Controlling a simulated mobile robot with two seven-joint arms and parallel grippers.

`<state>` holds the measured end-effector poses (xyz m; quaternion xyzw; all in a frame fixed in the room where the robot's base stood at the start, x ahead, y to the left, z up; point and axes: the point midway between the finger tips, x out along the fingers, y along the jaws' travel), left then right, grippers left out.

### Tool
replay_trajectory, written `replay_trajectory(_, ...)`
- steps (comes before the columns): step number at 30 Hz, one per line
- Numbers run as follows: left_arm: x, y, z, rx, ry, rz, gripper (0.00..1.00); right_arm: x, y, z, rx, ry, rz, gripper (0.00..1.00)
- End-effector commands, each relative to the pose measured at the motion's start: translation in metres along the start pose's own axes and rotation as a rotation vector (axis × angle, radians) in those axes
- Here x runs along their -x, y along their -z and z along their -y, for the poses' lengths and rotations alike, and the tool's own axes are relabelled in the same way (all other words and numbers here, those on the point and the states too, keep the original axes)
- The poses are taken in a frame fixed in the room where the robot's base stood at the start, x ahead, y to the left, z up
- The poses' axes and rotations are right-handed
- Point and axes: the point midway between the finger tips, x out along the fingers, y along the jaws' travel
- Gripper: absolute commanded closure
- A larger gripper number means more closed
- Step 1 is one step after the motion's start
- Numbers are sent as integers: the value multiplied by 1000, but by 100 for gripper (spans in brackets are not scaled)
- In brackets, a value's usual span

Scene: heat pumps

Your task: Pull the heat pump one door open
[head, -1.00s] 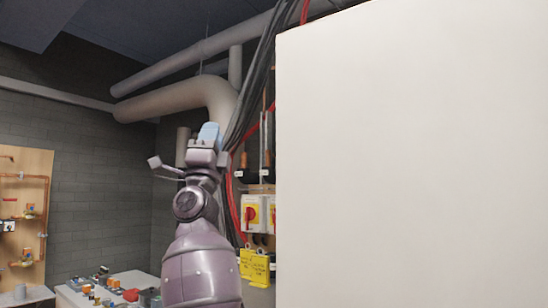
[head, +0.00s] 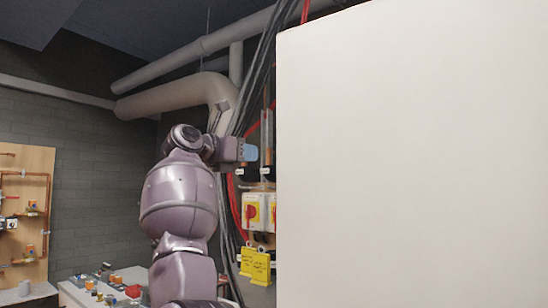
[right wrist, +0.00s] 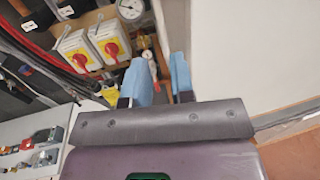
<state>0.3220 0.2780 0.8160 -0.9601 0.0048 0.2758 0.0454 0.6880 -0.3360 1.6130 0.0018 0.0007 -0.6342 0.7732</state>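A large plain white panel (head: 410,160) fills the right half of the head view. It seems to be the heat pump or its door; I cannot tell which, and no handle shows. Its pale surface also shows at the right of the right wrist view (right wrist: 245,50). My right gripper (head: 251,152) points right, near the panel's left edge. In the right wrist view its two blue fingers (right wrist: 162,82) stand apart with nothing held between them. The right finger is close to the panel's edge; contact cannot be told. My left gripper is not in view.
Yellow-and-white switch boxes with red knobs (right wrist: 92,45) and a round gauge (right wrist: 131,8) are on the wall behind. Cables and grey pipes (head: 180,98) run above. A white table (head: 75,293) with small parts stands lower left.

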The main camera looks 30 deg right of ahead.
Motion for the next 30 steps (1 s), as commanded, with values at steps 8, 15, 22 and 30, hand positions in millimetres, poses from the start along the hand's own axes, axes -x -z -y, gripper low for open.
replay_trajectory(8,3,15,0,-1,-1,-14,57,-48,-3,2,1,4,4,77)
replay_trajectory(15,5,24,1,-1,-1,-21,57,-82,-2,1,2,3,4,77)
replay_trajectory(22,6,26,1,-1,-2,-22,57,-95,-2,1,2,2,5,77)
replay_trajectory(30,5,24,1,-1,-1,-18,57,-96,-1,1,2,1,5,77)
